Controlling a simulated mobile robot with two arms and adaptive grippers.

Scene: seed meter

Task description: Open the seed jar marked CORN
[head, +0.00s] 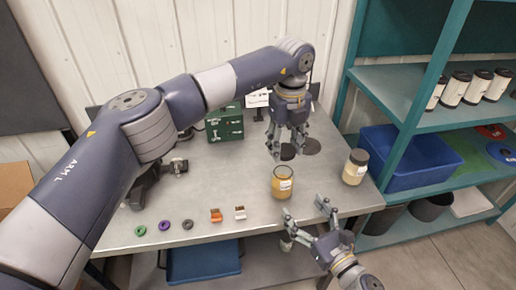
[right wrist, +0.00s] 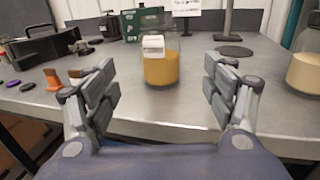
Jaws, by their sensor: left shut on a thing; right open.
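A glass jar of yellow-orange seed (head: 282,186) stands upright on the metal table, its top uncovered; it also shows in the right wrist view (right wrist: 160,70). Its white label is too small to read. My left gripper (head: 288,150) is shut on a black lid (head: 288,153), held behind and above the jar, apart from it. My right gripper (head: 306,224) is open and empty at the table's front edge, in front of the jar. In the right wrist view its fingers (right wrist: 162,95) are spread wide, with the jar beyond and between them.
A black-lidded jar of pale seed (head: 354,168) stands to the right. A dark disc (head: 312,146) and a green box (head: 225,124) are behind. A teal shelf (head: 412,128) borders the right.

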